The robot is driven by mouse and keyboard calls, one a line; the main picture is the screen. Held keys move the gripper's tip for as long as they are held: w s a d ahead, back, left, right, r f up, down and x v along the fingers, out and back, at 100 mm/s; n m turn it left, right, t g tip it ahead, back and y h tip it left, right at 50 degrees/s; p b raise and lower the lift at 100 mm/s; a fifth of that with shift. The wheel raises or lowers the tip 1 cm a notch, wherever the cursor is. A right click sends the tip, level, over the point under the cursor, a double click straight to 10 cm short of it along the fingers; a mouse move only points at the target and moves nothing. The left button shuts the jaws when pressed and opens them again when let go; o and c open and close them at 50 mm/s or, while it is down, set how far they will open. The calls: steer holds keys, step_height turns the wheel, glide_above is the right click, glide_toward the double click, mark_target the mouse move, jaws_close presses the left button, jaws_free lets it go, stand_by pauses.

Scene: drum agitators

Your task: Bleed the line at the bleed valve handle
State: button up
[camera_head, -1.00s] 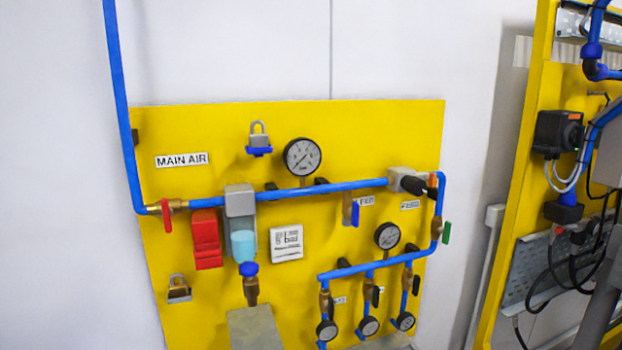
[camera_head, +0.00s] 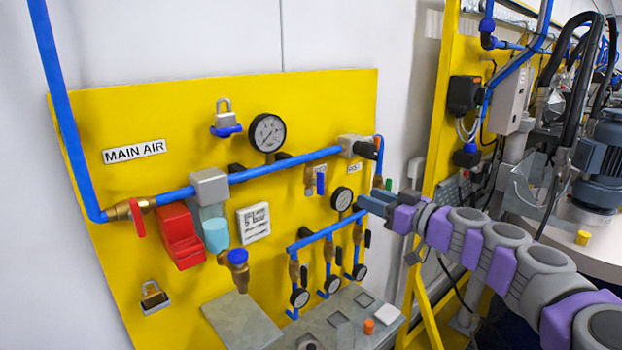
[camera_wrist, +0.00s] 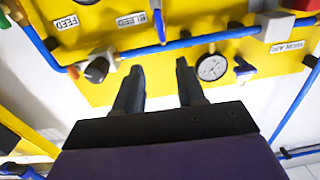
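The bleed valve handle is a small blue lever hanging below the main blue pipe on the yellow board; it shows in the head view (camera_head: 320,183). In the wrist view, where the board appears upside down, the blue bleed handle (camera_wrist: 159,27) sits beside the BLEED label (camera_wrist: 132,20). My gripper (camera_head: 364,203) reaches in from the right in the head view, to the right of the handle. In the wrist view my gripper (camera_wrist: 160,68) is open and empty, its two dark fingers apart. The handle lies beyond the fingertips, apart from them.
A large gauge (camera_head: 267,133) and a smaller gauge (camera_head: 342,198) are near the handle. Machinery (camera_head: 603,165) stands at the right.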

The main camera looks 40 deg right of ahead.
steer(key=p, duration=0.1)
glide_toward(324, 179)
steer(key=w, duration=0.1)
steer(key=shift+h, duration=0.3)
steer(key=w, duration=0.6)
steer(key=w+a, duration=0.1)
steer(key=w, duration=0.2)
steer(key=shift+w+p, duration=0.3)
steer(key=shift+w, duration=0.1)
steer(key=shift+w+d+f, duration=0.1)
steer(key=shift+w+d, duration=0.05)
steer(key=shift+d, duration=0.2)
steer(key=shift+a, duration=0.4)
steer(key=shift+a+r, duration=0.2)
steer(key=shift+a, duration=0.25)
steer(key=shift+c, duration=1.1)
steer(key=shift+d+f, duration=0.1)
steer(key=shift+d, duration=0.35)
jaws_close()
steer(key=shift+a, duration=0.1)
